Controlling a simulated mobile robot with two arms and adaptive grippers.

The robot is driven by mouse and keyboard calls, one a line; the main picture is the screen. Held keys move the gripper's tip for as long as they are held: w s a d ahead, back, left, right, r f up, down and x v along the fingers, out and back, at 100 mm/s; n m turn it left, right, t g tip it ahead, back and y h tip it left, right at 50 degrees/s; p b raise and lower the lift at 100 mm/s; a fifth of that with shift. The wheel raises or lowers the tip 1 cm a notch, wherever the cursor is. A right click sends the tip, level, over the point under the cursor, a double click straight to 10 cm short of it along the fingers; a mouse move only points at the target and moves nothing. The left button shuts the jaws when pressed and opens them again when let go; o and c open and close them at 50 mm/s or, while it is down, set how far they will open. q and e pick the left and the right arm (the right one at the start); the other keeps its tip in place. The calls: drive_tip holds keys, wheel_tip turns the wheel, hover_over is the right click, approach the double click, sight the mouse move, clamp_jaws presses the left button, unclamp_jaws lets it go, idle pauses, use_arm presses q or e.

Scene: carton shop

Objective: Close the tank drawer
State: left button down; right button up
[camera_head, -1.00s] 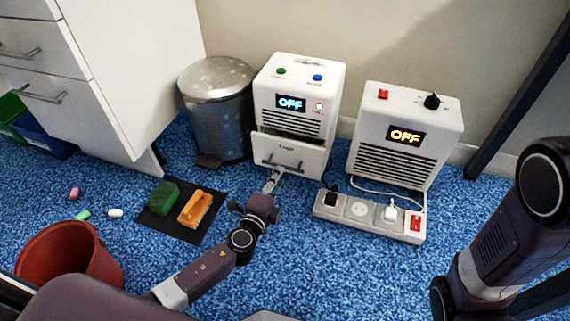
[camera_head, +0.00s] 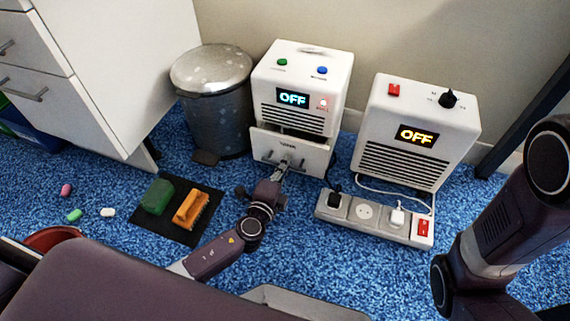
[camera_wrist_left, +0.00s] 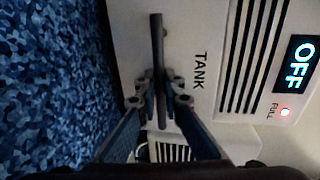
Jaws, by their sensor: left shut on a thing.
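The white dehumidifier (camera_head: 303,68) stands by the wall with OFF on its display and a red light lit. Its tank drawer (camera_head: 315,161), marked TANK, sits low on its front and stands slightly out, with a dark gap along its top edge. My left gripper (camera_head: 284,163) is at the drawer front. In the left wrist view the left fingers (camera_wrist_left: 160,90) are closed around the dark bar handle (camera_wrist_left: 156,38). The fingers hide part of the handle. My right arm shows at the right, but its gripper is out of view.
A white heater-like unit (camera_head: 416,125) and a power strip (camera_head: 373,215) stand to the right. A metal bin (camera_head: 213,105) is close on the left. Small capsules and a red bucket (camera_head: 53,238) lie left.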

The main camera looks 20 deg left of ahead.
idle(0.4)
use_arm(q)
drive_tip(key=w+b, duration=0.1)
drive_tip(key=w, duration=0.2)
drive_tip(key=shift+w+f, duration=0.1)
drive_tip(key=shift+w, duration=0.35)
drive_tip(key=c, duration=2.1)
unclamp_jaws()
drive_tip(key=shift+s+a+r, duration=0.1)
drive_tip(key=shift+s+r, duration=0.15)
drive_tip(key=shift+s, duration=1)
drive_tip(key=shift+s+d+r, duration=0.1)
drive_tip(key=shift+s+r, duration=0.2)
drive_tip(key=shift+s, duration=0.9)
drive_tip(key=shift+s+a+r, duration=0.1)
drive_tip(key=shift+s+r, duration=0.15)
drive_tip(key=shift+s, duration=1)
